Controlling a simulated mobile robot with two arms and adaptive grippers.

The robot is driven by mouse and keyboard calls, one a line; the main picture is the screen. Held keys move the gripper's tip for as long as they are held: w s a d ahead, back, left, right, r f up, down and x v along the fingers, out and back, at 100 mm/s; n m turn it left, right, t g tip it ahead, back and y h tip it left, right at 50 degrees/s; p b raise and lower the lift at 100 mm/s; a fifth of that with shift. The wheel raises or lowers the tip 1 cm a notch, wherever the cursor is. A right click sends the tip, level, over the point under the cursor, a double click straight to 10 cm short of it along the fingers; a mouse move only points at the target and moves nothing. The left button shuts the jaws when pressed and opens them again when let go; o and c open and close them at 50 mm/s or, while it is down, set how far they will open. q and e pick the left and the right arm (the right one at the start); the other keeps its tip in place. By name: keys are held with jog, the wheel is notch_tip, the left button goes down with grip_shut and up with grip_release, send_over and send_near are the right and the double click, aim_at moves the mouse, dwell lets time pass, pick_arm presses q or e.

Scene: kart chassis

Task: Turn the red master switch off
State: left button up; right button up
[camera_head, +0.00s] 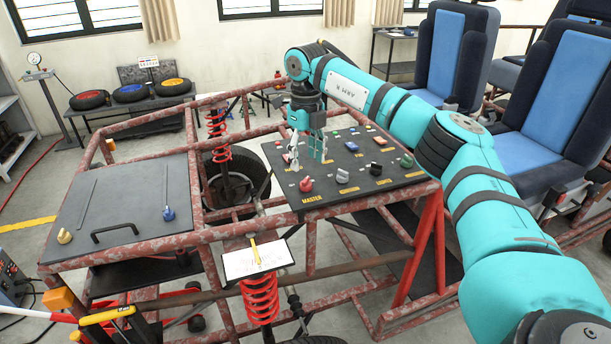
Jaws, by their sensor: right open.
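The red master switch (306,184) is a small red knob at the near left corner of the black switch panel (390,180), just above the yellow MASTER label. My right gripper (308,162) hangs over the left part of the panel, pointing down. Its two fingers are apart, with nothing seen between them. The fingertips are just behind the red knob in the picture; I cannot tell whether they touch the panel or the knob. My left gripper is not in view.
A clipboard (240,264) sits below. Blue seats (561,115) stand right. The rusty frame surrounds the panels.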

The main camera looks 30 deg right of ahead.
aim_at(306, 179)
notch_tip(306, 179, down, 6)
jog(key=shift+r+p, duration=0.2)
jog(key=shift+p, duration=0.4)
jog(key=shift+f, duration=0.55)
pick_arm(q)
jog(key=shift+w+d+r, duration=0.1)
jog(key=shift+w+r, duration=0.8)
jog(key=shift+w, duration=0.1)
pick_arm(e)
grip_shut()
